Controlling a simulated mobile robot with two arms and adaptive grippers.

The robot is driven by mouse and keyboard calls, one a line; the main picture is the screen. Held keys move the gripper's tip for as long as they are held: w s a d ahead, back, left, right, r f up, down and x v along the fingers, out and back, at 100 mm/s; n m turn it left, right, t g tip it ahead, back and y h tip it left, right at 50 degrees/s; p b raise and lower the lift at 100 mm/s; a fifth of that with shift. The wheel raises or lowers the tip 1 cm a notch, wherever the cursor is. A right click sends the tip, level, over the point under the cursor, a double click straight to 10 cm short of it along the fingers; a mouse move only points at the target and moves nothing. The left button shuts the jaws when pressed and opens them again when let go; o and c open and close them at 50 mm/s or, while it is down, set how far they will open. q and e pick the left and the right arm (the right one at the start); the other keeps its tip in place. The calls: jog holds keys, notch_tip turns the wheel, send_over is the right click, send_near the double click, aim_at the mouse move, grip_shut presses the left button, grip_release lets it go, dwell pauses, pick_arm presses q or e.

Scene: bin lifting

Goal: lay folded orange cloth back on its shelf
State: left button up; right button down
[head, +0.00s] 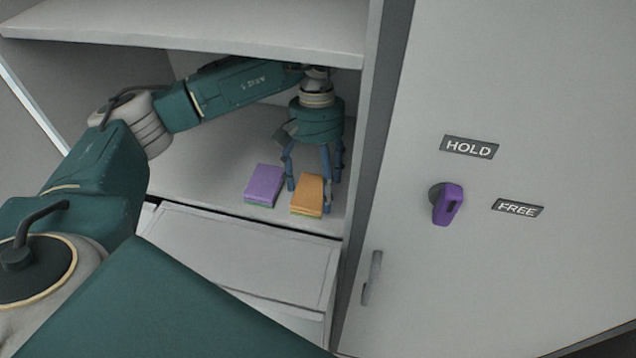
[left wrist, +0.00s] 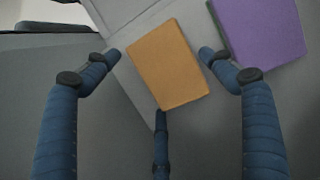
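The folded orange cloth (head: 307,196) lies on the shelf floor near the front edge, with a thin green layer at its underside. It also shows in the left wrist view (left wrist: 168,65), at a slant between the fingers. My left gripper (head: 315,188) points down over it with its blue fingers spread around it. In the left wrist view, the fingertips (left wrist: 160,75) are apart, with visible gaps at the cloth's left and right sides; the lower finger is close to its near corner, contact unclear. My right gripper is not in view.
A purple folded cloth (head: 264,186) lies just left of the orange one. An upper shelf board (head: 190,32) is above my left arm. A side wall stands close right. The grey door (head: 540,100) has a purple knob (head: 447,204) beside HOLD and FREE labels.

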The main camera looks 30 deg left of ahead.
pick_arm(q)
jog(key=w+b, duration=0.1)
jog(key=w+a+b, duration=0.1)
jog(key=b, duration=0.1)
jog(key=shift+w+a+r, duration=0.2)
jog(key=shift+r, duration=0.15)
jog(key=b, duration=0.4)
send_over(316, 161)
jog(key=shift+r, duration=0.15)
jog(key=shift+w+a, duration=0.4)
jog(key=shift+w, duration=0.2)
